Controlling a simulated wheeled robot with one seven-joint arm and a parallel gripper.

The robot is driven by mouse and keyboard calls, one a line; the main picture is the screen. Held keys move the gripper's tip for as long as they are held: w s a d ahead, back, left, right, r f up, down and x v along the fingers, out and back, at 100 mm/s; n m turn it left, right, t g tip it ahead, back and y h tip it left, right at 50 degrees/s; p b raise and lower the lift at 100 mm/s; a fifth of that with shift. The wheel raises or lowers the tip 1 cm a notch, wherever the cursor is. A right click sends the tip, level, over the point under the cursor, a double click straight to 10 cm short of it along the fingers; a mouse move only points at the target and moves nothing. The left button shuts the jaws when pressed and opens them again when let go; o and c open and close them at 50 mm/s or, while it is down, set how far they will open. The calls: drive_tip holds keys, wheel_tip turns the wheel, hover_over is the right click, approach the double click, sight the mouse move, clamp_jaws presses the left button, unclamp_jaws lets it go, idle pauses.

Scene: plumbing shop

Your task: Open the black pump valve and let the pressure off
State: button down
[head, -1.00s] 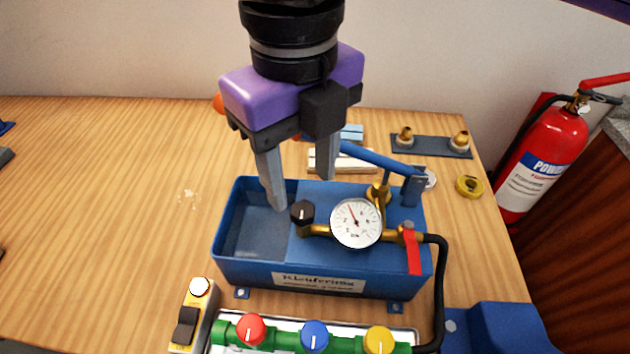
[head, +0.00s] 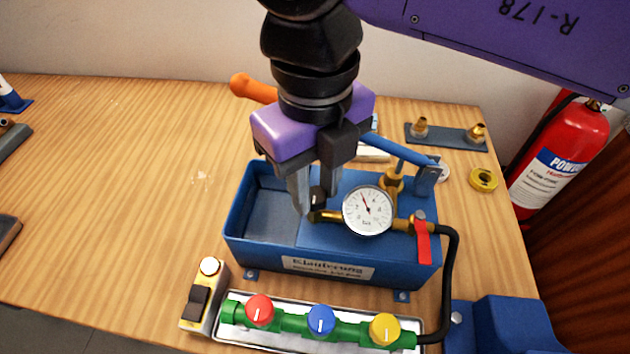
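The blue test pump (head: 300,240) stands on the wooden bench, its open tank at the left. The black pump valve (head: 317,197) is a small knob at the left end of the brass pipe, mostly hidden by my gripper. My gripper (head: 318,203) points down with its two grey fingers apart, one on each side of the black knob. I cannot tell whether the fingers touch it. The round white gauge (head: 367,210) is to the right of the knob, with its needle pointing up and slightly left. A red lever (head: 423,242) hangs down on the right side of the pump.
In front, a green manifold (head: 290,327) carries red, blue and yellow knobs. A switch box (head: 203,297) stands to its left. A black hose (head: 450,290) runs down at the right. The blue pump handle (head: 400,150) slants behind the gauge. The bench's left side is largely clear.

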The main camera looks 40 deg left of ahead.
idle(0.3)
drive_tip(key=n+b, duration=0.1)
drive_tip(key=n, duration=0.2)
drive_tip(key=shift+n, duration=0.4)
drive_tip(key=n, duration=0.3)
drive_tip(key=shift+n+b, duration=0.3)
drive_tip(key=n, duration=0.4)
drive_tip(key=shift+n, duration=2.1)
drive_tip(key=c, duration=1.1)
unclamp_jaws()
